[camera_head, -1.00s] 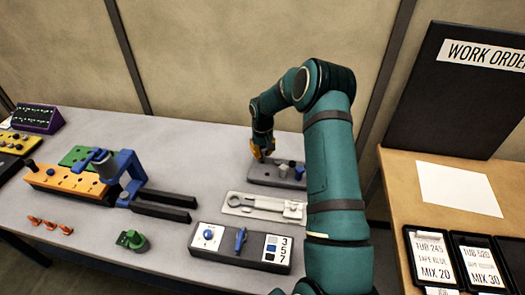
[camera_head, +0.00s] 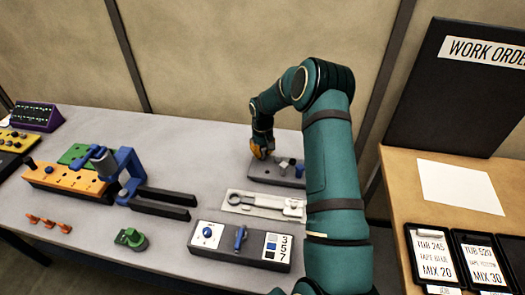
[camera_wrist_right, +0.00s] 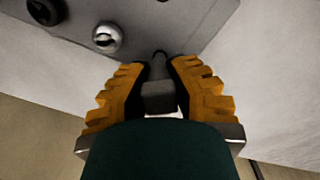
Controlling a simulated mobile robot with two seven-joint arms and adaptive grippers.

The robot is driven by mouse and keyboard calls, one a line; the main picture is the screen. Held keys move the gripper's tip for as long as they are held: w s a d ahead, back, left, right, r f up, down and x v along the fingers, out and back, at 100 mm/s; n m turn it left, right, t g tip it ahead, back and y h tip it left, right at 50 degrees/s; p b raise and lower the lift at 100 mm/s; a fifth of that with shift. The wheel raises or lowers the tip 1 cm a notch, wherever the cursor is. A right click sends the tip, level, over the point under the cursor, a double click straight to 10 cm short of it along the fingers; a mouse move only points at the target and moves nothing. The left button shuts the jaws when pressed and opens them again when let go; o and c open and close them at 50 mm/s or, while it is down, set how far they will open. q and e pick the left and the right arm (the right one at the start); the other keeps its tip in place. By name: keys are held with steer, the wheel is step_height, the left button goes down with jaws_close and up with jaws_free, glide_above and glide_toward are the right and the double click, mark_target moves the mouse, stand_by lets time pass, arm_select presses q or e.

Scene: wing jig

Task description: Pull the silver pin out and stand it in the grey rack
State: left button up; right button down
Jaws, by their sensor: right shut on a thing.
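The grey rack (camera_head: 262,179) lies at the back right of the table in the head view. It also fills the top of the right wrist view (camera_wrist_right: 165,30). My right gripper (camera_head: 262,156) is over the rack's left end. In the right wrist view my right gripper (camera_wrist_right: 158,85) is shut on a grey pin (camera_wrist_right: 158,98), which looks dark in shadow. I cannot tell whether this is the silver pin or whether its tip is in a hole. A shiny, silver-topped pin (camera_wrist_right: 106,38) stands in the rack beside it. My left gripper is not in view.
A dark knobbed piece (camera_wrist_right: 45,10) stands farther along the rack. A pale tray with a wrench (camera_head: 262,206) and a switch box (camera_head: 240,247) lie in front. The orange jig (camera_head: 65,180) with a blue clamp (camera_head: 128,170) is at left. A green piece (camera_head: 130,238) lies before it.

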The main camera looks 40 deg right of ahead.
steer(key=shift+f+b, duration=0.6)
steer(key=shift+f, duration=0.35)
steer(key=c, duration=0.9)
jaws_free()
steer(key=shift+r, duration=0.1)
step_height(320, 180, up, 12)
steer(key=shift+f, duration=0.1)
step_height(320, 180, up, 7)
steer(key=p, duration=0.5)
